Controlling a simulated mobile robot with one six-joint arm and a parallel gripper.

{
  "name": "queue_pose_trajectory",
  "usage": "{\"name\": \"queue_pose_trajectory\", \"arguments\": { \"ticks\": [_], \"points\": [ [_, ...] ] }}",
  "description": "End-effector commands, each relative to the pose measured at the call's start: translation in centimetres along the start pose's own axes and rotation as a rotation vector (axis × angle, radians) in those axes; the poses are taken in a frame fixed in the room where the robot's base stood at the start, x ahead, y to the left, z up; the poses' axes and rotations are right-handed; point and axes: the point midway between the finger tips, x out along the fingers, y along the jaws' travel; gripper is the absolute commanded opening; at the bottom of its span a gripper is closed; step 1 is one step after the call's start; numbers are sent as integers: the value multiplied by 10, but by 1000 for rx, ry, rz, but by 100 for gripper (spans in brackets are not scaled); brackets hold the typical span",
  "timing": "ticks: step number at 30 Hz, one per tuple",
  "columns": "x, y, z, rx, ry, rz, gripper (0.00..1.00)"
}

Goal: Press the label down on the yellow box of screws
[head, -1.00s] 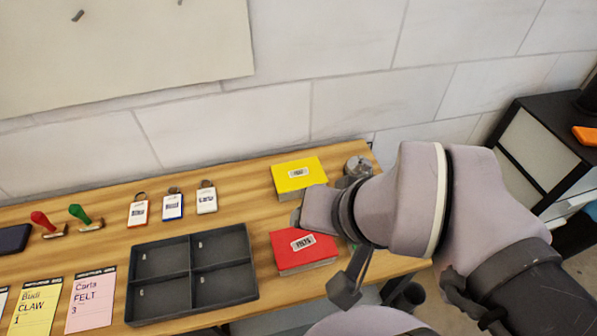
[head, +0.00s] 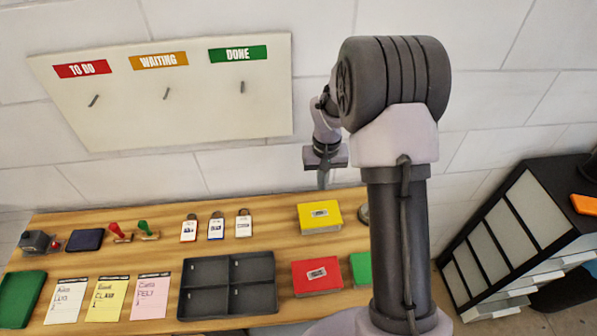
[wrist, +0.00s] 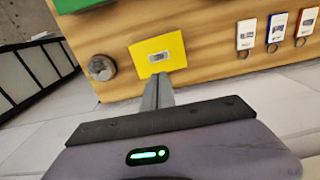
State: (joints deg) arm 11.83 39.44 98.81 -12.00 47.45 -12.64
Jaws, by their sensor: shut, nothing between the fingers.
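The yellow box (head: 319,222) stands at the back right of the wooden bench, with a small pale label (head: 320,212) on its top. In the wrist view the yellow box (wrist: 174,46) and its label (wrist: 158,57) show just beyond my fingertips. The label looks flat there; whether its edges lift is too small to tell. My gripper (head: 323,186) is shut and empty, fingers pointing down, raised above and behind the box near the wall. In the wrist view my gripper (wrist: 158,80) overlaps the box's wall-side edge. I see no contact.
A red box (head: 317,286) and a green box (head: 361,268) stand in front of the yellow one. A round metal object (wrist: 101,67) sits beside it. A dark divided tray (head: 226,312), several tags and cards lie to the left. A board (head: 190,110) hangs behind.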

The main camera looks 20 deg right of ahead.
Motion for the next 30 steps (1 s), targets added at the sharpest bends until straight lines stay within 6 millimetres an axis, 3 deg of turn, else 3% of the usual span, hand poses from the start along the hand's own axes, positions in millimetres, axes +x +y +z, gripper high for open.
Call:
{"name": "queue_pose_trajectory", "arguments": {
  "ticks": [8,18,30],
  "points": [
    [28,4,-2,-9,-17,5,0],
    [84,4,0,-7,-18,4,0],
    [87,4,0,-7,-17,4,0]
  ]
}}
